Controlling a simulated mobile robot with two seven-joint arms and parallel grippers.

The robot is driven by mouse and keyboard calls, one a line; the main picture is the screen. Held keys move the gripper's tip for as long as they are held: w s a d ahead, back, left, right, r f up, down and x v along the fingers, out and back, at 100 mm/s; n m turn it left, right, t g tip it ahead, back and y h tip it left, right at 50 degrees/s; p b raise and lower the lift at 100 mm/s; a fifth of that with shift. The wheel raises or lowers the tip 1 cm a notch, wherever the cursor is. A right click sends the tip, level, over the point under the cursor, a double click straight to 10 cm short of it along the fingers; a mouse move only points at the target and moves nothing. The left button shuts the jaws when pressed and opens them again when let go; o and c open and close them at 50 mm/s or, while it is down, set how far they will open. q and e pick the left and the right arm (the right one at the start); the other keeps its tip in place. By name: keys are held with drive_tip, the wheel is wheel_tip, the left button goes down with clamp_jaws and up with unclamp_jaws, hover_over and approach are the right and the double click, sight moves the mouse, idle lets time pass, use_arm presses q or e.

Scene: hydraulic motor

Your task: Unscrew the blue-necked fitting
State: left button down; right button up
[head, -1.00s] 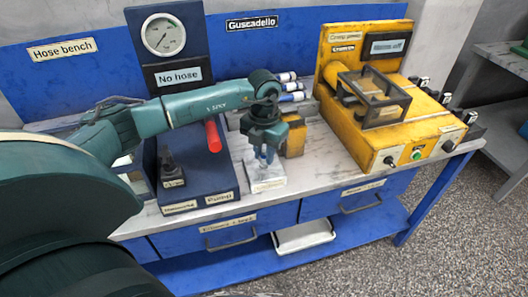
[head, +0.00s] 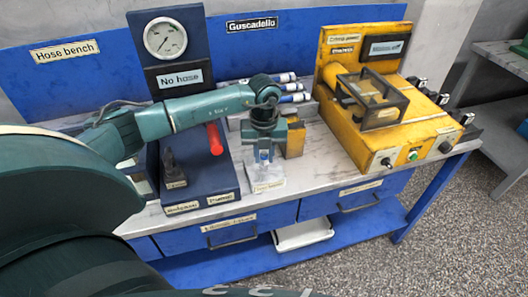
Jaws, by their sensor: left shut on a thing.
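My left gripper (head: 264,148) points straight down over the front middle of the bench and is shut on the blue-necked fitting (head: 264,157). Only a small bluish part of the fitting shows between and below the fingers; the rest is hidden by the gripper. Below it is a pale, labelled block (head: 267,179) at the bench's front edge. I cannot tell whether the fitting still touches the block. My right gripper is out of view.
A dark blue pump unit (head: 205,187) with a red handle (head: 215,138) stands close to the left. Several blue-and-white cylinders (head: 290,87) lie behind the gripper. A yellow crimping press (head: 345,140) stands to the right. A gauge (head: 165,38) reads above a "No hose" sign.

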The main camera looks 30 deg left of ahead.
sight(264, 152)
use_arm(q)
drive_tip(key=shift+n, duration=0.4)
drive_tip(key=shift+r+p, duration=1.45)
drive_tip(key=shift+r, duration=0.6)
